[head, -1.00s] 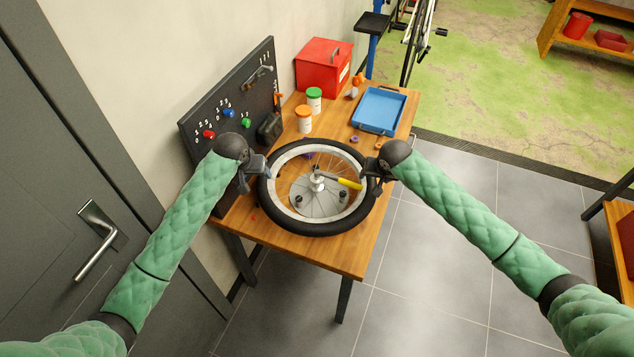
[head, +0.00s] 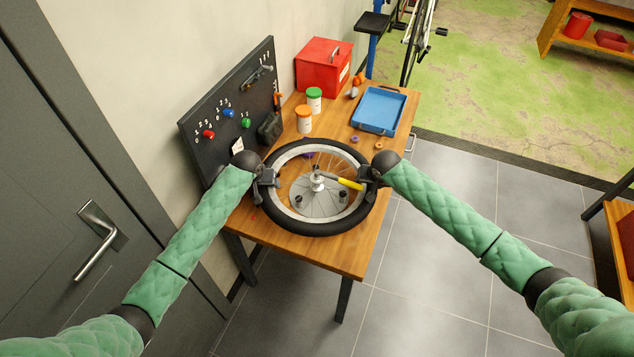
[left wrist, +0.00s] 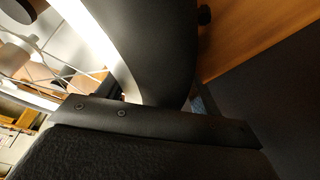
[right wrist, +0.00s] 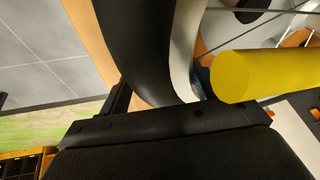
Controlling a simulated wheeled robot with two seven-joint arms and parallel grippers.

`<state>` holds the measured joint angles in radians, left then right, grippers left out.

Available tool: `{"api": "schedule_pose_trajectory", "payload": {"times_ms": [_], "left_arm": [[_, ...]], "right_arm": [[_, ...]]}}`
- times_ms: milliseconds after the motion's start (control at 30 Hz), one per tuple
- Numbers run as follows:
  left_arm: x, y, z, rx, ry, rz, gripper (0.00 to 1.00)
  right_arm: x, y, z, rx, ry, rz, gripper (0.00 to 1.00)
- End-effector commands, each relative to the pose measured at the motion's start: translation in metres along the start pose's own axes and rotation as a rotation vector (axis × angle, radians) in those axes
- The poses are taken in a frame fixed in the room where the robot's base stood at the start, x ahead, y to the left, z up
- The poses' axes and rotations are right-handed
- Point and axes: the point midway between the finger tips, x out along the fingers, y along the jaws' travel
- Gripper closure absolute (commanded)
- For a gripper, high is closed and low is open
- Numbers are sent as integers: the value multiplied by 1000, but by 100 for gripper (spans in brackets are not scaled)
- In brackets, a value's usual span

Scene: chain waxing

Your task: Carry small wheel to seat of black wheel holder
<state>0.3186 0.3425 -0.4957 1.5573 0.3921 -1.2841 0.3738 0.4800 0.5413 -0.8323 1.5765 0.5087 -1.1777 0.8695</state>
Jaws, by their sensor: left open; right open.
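The small wheel (head: 318,229), with black tire, pale rim and thin spokes, lies flat on the wooden table. A grey disc with dark knobs (head: 303,201) shows through its spokes; I cannot tell whether this belongs to the black wheel holder. My left gripper (head: 267,181) is open at the tire's left side. In the left wrist view the tire (left wrist: 158,45) runs down close to the jaw. My right gripper (head: 369,175) is open at the tire's right side. In the right wrist view the tire (right wrist: 140,45) passes at the jaw. Finger contact is hidden.
A yellow-handled tool (head: 350,184) lies across the wheel's right part. White jars (head: 304,121), a red box (head: 324,68) and a blue tray (head: 379,112) stand toward the back. A dark pegboard (head: 232,108) borders the left. The table's front (head: 330,257) is clear.

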Motion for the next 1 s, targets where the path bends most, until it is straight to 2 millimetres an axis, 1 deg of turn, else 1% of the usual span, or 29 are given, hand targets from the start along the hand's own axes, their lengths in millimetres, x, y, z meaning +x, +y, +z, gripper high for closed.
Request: {"api": "schedule_pose_trajectory", "payload": {"times_ms": [267,300,367,400,467,600,633,1000], "left_arm": [[1,0,0,0,0,0,35],[1,0,0,0,0,0,37],[1,0,0,0,0,0,49],[1,0,0,0,0,0,57],[1,0,0,0,0,0,69],[1,0,0,0,0,0,96],[1,0,0,0,0,0,100],[0,0,-1,0,1,0,100]], "right_arm": [[1,0,0,0,0,0,35],[1,0,0,0,0,0,37],[1,0,0,0,0,0,49],[1,0,0,0,0,0,57],[1,0,0,0,0,0,69],[1,0,0,0,0,0,96],[1,0,0,0,0,0,100],[-1,0,-1,0,2,-1,100]]}}
